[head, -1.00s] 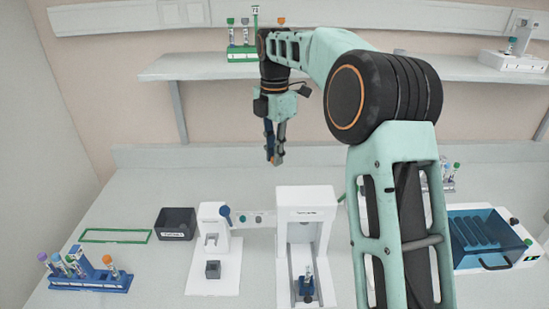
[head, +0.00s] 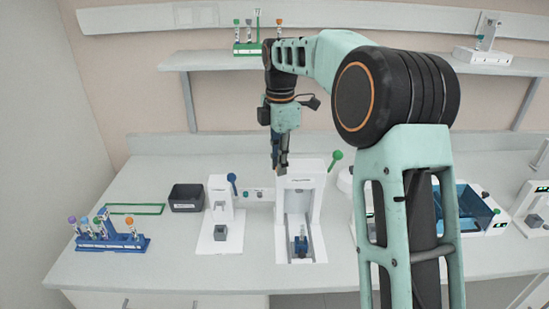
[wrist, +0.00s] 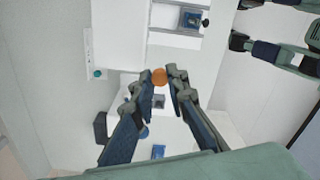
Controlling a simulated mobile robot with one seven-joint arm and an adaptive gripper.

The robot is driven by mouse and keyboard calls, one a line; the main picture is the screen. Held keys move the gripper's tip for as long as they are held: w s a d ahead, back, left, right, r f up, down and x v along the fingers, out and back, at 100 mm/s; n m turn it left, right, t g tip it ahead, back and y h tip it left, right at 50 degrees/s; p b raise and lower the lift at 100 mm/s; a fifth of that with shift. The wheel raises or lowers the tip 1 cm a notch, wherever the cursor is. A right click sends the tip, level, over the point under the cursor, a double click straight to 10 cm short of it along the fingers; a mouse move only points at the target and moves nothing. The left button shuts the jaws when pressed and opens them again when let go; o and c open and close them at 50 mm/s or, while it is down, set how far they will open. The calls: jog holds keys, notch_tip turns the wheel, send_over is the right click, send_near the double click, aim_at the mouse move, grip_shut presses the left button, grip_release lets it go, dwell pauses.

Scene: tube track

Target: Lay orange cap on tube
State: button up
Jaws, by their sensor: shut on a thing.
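My gripper (wrist: 162,78) is shut on the orange cap (wrist: 159,76), which shows between the fingertips in the wrist view. In the head view my gripper (head: 280,168) hangs above the bench at the top of the tall white press (head: 297,184); the cap cannot be made out there. An uncapped tube (head: 303,232) stands upright in a small blue holder (head: 301,246) on the press's base, below and in front of my gripper. The blue holder also shows in the wrist view (wrist: 190,20), apart from the cap.
A smaller white device (head: 222,205) with a blue lever stands left of the press. Further left are a dark bin (head: 187,198), a green frame (head: 134,209) and a blue rack (head: 110,243) of capped tubes. A blue-lidded machine (head: 478,207) is at right. A shelf (head: 215,61) runs behind.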

jog(key=s+d+f+m, duration=0.3)
jog(key=s+d+m, duration=0.2)
jog(key=m, duration=0.6)
jog(key=s+d+f+m, duration=0.4)
jog(key=s+d+m, duration=0.1)
jog(key=m, duration=0.6)
jog(key=shift+s+d+f, duration=0.3)
jog(key=shift+d, duration=0.25)
